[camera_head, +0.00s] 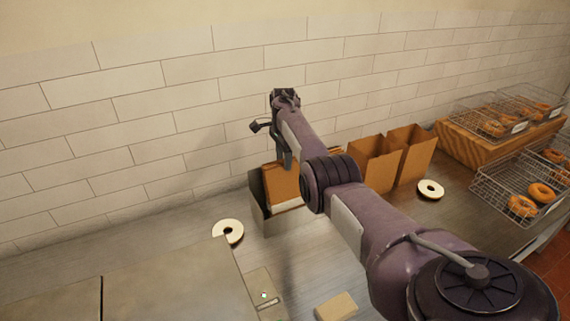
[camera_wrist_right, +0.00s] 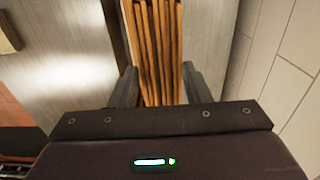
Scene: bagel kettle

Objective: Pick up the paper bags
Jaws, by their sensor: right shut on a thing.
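A stack of folded brown paper bags (camera_head: 283,186) stands in or just above a grey open holder (camera_head: 258,204) on the counter near the wall. I cannot tell whether the stack touches the holder's bottom. My right gripper (camera_head: 284,160) points down at the top of the stack. In the right wrist view the bags (camera_wrist_right: 157,40) show as several thin brown layers between the two fingers of my right gripper (camera_wrist_right: 160,88), which is shut on them. My right arm hides part of the holder's right side. My left gripper is not in view.
Two open brown bags (camera_head: 374,162) (camera_head: 412,150) stand to the right. White-topped rings (camera_head: 228,232) (camera_head: 431,189) lie on the counter. Wire baskets of bagels (camera_head: 518,190) and a wooden stand (camera_head: 480,146) are far right. A tiled wall (camera_head: 150,110) closes the back.

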